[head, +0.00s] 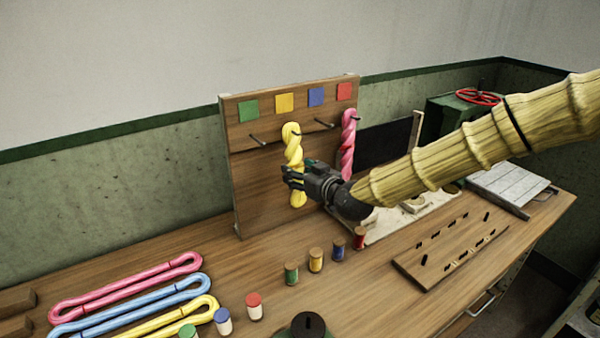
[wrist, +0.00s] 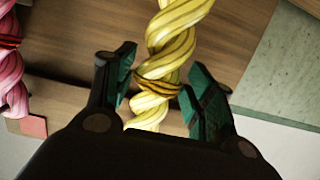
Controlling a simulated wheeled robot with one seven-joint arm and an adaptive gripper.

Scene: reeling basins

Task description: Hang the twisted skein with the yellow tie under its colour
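The yellow twisted skein (head: 293,150) hangs upright against the wooden peg board (head: 262,205), below the yellow square (head: 284,103). Its top loop appears to be on the peg there, which the skein hides. In the wrist view the yellow skein (wrist: 178,35) has a dark yellow tie (wrist: 160,84) around it. My gripper (head: 290,180) is at the skein's lower half. In the wrist view my gripper (wrist: 165,78) has its fingers apart on either side of the skein near the tie, with gaps showing.
A pink twisted skein (head: 348,145) hangs under the red square (head: 344,91). Pegs under the green (head: 248,109) and blue (head: 316,97) squares are bare. Several small spools stand on the bench before the board. Loose pink, blue and yellow skeins lie front left. A slotted wooden board (head: 450,250) lies right.

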